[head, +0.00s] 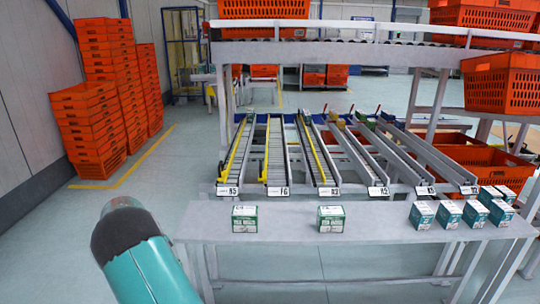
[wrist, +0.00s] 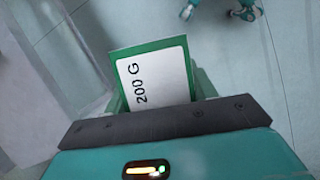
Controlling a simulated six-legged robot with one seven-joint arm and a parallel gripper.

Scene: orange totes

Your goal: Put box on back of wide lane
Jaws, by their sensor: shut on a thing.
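My gripper (wrist: 165,122) is shut on a green box (wrist: 122,53) with a white label reading "200 G". The box sticks out past the dark gripper bar in the wrist view, above the floor. The gripper and held box do not show in the head view. Sloping lanes (head: 275,150) with grey tracks run away from the front in the head view, some with yellow rails. White tags mark their front ends. I cannot tell for certain which is the wide lane.
A grey table (head: 290,232) in front of the lanes carries green-white boxes (head: 245,219), (head: 331,219) and several more at its right (head: 448,214). Tall orange tote stacks (head: 92,130) stand left.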

